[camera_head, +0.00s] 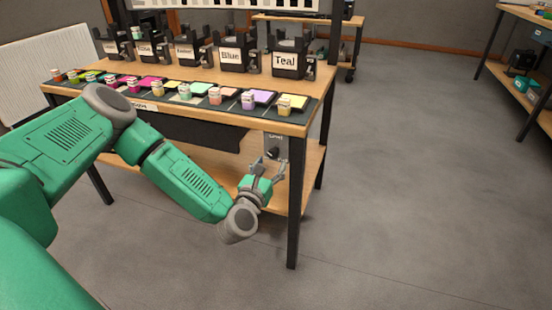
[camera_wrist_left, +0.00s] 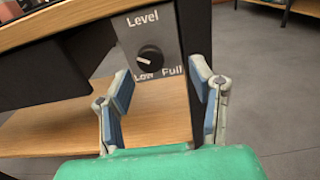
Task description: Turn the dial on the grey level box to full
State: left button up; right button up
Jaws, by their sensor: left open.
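The grey level box (camera_wrist_left: 149,39) is fixed under the table edge at its right front corner; it also shows small in the head view (camera_head: 274,143). It reads "Level" above, with "Low" and "Full" below. Its round black dial (camera_wrist_left: 150,60) sits in the middle, with a light pointer mark that looks turned toward the lower left, near "Low". My left gripper (camera_wrist_left: 161,84) is open, with one finger on each side of the dial in the picture and nothing between them. The fingers look short of the dial and not touching it. My right gripper is not in view.
The wooden table (camera_head: 200,88) carries labelled black holders, such as the Teal holder (camera_head: 287,60), and a row of small jars with colour pads. A lower shelf (camera_wrist_left: 60,135) lies below the box. A black table leg (camera_head: 295,200) stands right of the box. The floor at right is clear.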

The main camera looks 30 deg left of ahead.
aim_at(272, 157)
pick_arm(q)
jog(key=w+a, duration=0.2)
jog(key=w, duration=0.1)
jog(key=w+a, duration=0.1)
jog(key=w, duration=0.1)
jog(key=shift+a+f+b, duration=0.15)
jog(key=shift+f+b, duration=0.25)
jog(key=shift+d+r, duration=0.25)
jog(key=shift+d, duration=0.45)
grip_shut()
jog(key=shift+s+a+f, duration=0.1)
jog(key=shift+a+f, duration=0.05)
jog(key=shift+a, duration=0.3)
jog(key=shift+d, duration=0.15)
